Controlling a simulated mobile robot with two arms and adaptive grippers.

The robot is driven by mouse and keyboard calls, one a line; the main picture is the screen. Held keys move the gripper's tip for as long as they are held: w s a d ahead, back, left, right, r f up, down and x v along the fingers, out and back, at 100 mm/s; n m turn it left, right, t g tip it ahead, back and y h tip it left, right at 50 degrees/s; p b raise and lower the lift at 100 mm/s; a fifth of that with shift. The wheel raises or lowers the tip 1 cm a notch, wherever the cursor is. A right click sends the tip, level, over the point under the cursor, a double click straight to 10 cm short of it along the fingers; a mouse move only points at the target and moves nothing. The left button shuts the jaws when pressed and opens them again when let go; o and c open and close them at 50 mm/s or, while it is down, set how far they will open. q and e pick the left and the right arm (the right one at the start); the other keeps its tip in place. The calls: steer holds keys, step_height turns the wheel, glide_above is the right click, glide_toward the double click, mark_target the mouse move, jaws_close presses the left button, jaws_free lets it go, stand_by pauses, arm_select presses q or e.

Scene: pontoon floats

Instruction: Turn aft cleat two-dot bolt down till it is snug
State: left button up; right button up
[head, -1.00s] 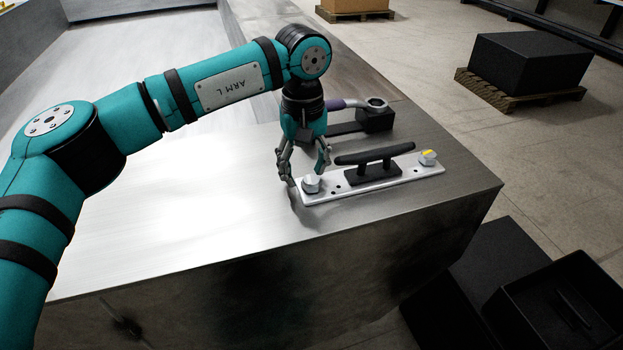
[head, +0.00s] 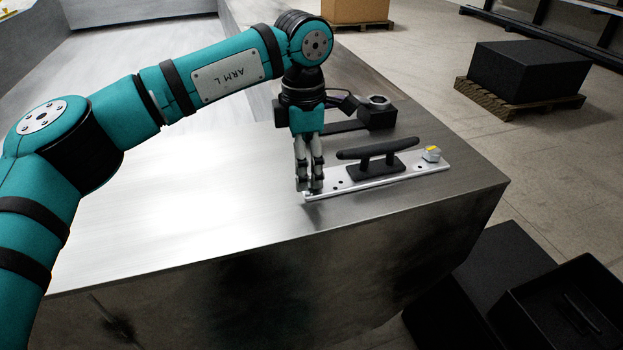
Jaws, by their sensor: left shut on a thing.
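A black horn cleat (head: 378,150) stands on a pale metal plate (head: 400,175) near the corner of the metal deck (head: 420,215). A bolt with a yellow mark on its head (head: 431,154) sits at the plate's right end. My left gripper (head: 310,185) points down at the plate's left end and is shut on the bolt there, which its fingers almost wholly hide. Dots on that bolt cannot be made out. My right gripper is not in view.
The deck ends in a drop at the front and right. A black bin (head: 565,310) stands below at the lower right.

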arm_select(q)
steer(key=n, duration=0.3)
steer(key=shift+w+d+n+b, duration=0.2)
steer(key=shift+n+b, duration=0.2)
steer(key=n, duration=0.3)
steer(key=shift+w, duration=0.15)
steer(key=shift+a+f+n+b, duration=0.1)
steer(key=shift+n+b, duration=0.55)
steer(key=shift+n, duration=0.45)
steer(key=n, duration=0.2)
steer(key=n+b, duration=0.1)
steer(key=n, duration=0.2)
steer(key=shift+s+a+n+b, duration=0.25)
steer(key=shift+s+n+b, duration=0.05)
steer(key=shift+s, duration=0.05)
steer(key=shift+w+d+n+b, duration=0.2)
steer(key=shift+n+b, duration=0.1)
steer(key=shift+n, duration=0.5)
steer(key=shift+w+f+n, duration=0.1)
steer(key=shift+w+n, duration=0.25)
steer(key=shift+n, duration=0.45)
steer(key=shift+w+f+n+b, duration=0.1)
steer(key=shift+w+n+b, duration=0.1)
steer(key=shift+n+b, duration=0.15)
steer(key=shift+s+n, duration=0.1)
steer(key=shift+n, duration=0.15)
steer(key=shift+s+r, duration=0.3)
steer(key=shift+s, duration=0.05)
steer(key=shift+d, duration=0.1)
steer(key=shift+f, duration=0.1)
